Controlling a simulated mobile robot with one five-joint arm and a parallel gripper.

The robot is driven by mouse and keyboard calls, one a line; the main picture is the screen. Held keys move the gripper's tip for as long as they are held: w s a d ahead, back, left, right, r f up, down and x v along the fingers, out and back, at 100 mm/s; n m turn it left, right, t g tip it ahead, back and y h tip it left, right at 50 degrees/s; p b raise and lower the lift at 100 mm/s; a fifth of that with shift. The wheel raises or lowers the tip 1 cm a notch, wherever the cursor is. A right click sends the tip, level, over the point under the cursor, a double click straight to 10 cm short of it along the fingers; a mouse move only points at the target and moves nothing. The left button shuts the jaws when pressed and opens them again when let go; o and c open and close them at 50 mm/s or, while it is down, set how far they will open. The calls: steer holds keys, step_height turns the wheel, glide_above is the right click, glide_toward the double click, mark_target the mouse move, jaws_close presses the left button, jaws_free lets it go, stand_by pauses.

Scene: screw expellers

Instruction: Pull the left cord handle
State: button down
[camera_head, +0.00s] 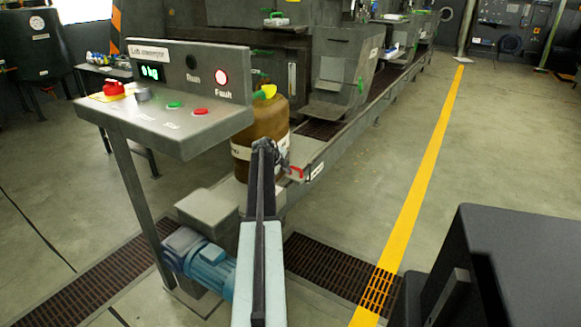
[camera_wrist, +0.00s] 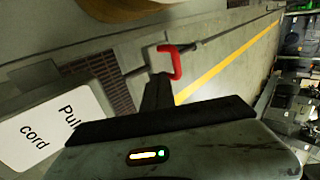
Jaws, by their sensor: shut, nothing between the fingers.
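A red C-shaped cord handle (camera_head: 297,172) sticks out beside the conveyor-like bed, just right of the brown drum. In the wrist view the red handle (camera_wrist: 178,65) is just beyond the tip of my gripper (camera_wrist: 160,80). The fingers are together and hold nothing. The fingertips appear very close to the handle; I cannot tell whether they touch it. In the head view my gripper (camera_head: 279,158) is left of the handle, in front of the drum. A white "Pull cord" label (camera_wrist: 40,130) is at the left in the wrist view.
A control panel (camera_head: 170,95) on a post stands at left, with a lit red Fault lamp (camera_head: 221,77). The brown drum (camera_head: 259,135) is behind my arm. A blue motor (camera_head: 200,263) sits low at left. Open floor lies right, with a yellow line (camera_head: 425,185).

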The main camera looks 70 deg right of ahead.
steer(key=p+v, duration=0.5)
steer(key=v, duration=0.3)
steer(key=shift+s+r, duration=0.15)
steer(key=shift+r, duration=0.3)
steer(key=shift+a, duration=0.15)
